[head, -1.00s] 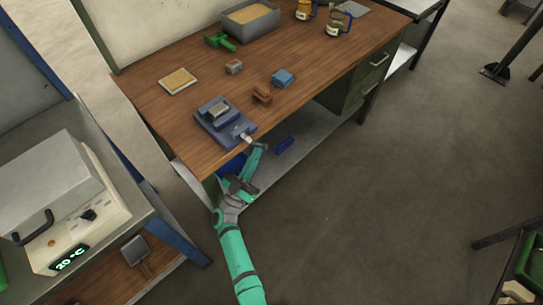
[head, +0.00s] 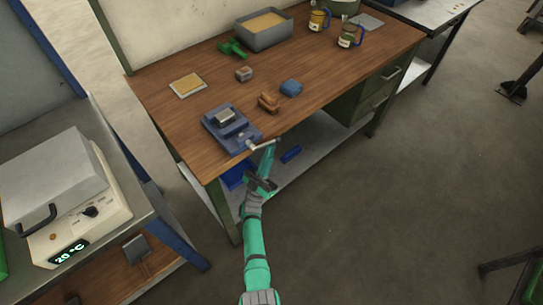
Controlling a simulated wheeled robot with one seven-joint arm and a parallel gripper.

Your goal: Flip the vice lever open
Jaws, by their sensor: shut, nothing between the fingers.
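The blue vice (head: 238,138) sits at the front left edge of the wooden workbench, with a grey metal block (head: 225,116) on top between its jaws. Its light metal lever (head: 264,145) sticks out to the right from the vice's front end, past the bench edge. My gripper (head: 269,149) is at the end of my teal arm, just below and beside the lever. It is shut and empty. The fingertips are too small to make out, and I cannot tell whether they touch the lever.
On the workbench (head: 185,135) are a brown block (head: 268,102), a blue block (head: 291,88), a small grey block (head: 244,74), a yellow-topped plate (head: 188,86), a green tool (head: 232,47) and a sand tray (head: 264,28).

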